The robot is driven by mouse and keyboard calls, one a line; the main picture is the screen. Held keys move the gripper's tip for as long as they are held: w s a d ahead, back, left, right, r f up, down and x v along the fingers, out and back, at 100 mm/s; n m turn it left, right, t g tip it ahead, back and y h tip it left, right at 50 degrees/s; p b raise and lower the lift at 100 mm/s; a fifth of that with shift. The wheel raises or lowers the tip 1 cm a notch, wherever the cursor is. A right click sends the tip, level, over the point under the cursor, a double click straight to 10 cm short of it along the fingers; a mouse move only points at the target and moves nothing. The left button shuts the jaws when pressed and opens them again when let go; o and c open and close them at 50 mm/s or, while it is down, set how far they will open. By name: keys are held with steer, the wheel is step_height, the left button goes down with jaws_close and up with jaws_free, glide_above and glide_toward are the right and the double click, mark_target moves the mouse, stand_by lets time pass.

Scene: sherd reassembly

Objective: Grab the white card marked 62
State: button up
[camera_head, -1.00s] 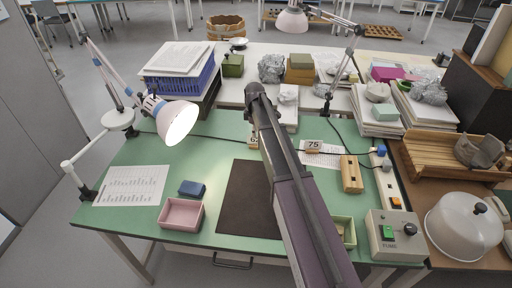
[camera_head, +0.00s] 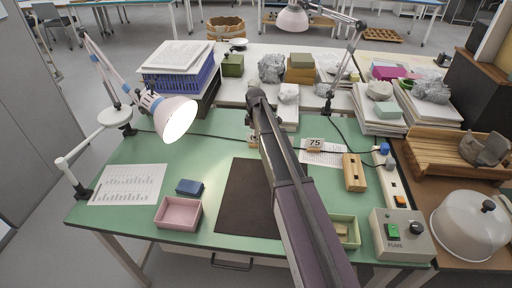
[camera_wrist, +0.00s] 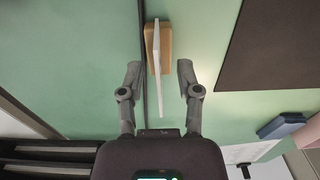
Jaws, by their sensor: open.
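In the wrist view a thin white card (camera_wrist: 156,62) stands edge-on in a small wooden block (camera_wrist: 165,45). My open gripper (camera_wrist: 159,80) has one finger on each side of the card's near part, with a gap on both sides. The block lies mostly beyond the fingertips. In the head view a card in a wooden holder (camera_head: 252,145) is mostly hidden behind my arm, and its number cannot be read now. Another card, marked 75 (camera_head: 314,143), stands to the right of my arm.
A black cable (camera_wrist: 143,50) runs close beside the block. A dark mat (camera_head: 240,205), a pink tray (camera_head: 178,227), a blue box (camera_head: 190,187) and a lit lamp (camera_head: 176,118) are on the green table (camera_head: 130,230). A wooden block (camera_head: 354,173) stands at right.

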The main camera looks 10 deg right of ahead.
steer(key=shift+f+b, duration=0.45)
steer(key=shift+f, duration=0.25)
jaws_close()
